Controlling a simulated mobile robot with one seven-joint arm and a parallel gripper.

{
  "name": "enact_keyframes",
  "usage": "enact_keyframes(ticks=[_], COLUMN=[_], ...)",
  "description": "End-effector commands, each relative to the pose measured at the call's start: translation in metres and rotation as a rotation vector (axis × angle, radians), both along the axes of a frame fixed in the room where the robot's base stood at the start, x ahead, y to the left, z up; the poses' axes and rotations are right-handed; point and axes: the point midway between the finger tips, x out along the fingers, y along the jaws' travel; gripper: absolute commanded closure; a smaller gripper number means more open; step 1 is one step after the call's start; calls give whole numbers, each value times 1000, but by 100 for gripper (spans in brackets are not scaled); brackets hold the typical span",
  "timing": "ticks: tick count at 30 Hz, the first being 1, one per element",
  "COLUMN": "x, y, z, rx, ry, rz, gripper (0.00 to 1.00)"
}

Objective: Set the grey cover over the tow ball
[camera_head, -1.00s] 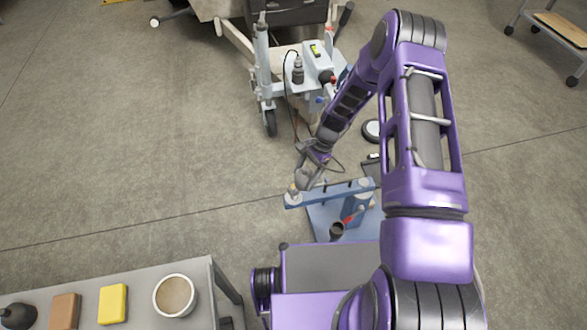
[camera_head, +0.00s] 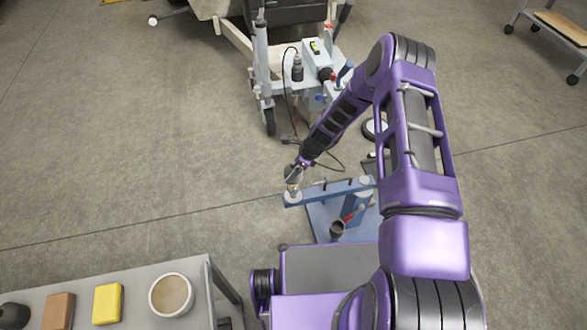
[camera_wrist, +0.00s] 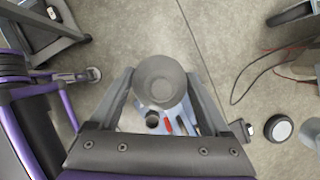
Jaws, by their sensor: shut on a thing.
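The grey cover (camera_wrist: 160,78) is a round cup held between the two fingers of my gripper (camera_wrist: 162,90) in the wrist view. In the head view my gripper (camera_head: 296,172) is low, at the left end of the blue tow bar (camera_head: 325,190). The tow ball (camera_head: 293,192) is at that end, close beneath the gripper and partly covered by it. In the wrist view the ball is hidden by the cover. I cannot tell whether the cover touches the ball.
A dark cup (camera_head: 337,229) and a red-handled lever (camera_head: 356,213) are on the blue stand. A grey bench (camera_head: 218,290) with a bowl (camera_head: 171,295), yellow block (camera_head: 107,303) and brown block (camera_head: 59,311) is at lower left. A wheeled grey jack (camera_head: 265,75) stands behind. Open floor lies left.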

Motion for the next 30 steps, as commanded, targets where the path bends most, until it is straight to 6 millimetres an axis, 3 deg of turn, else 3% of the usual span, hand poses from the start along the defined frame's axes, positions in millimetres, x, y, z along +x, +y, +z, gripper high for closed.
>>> enact_keyframes(ticks=[30], x=[0], y=[0], z=[-72], rx=[0], ry=[1], rz=[1], gripper=[73])
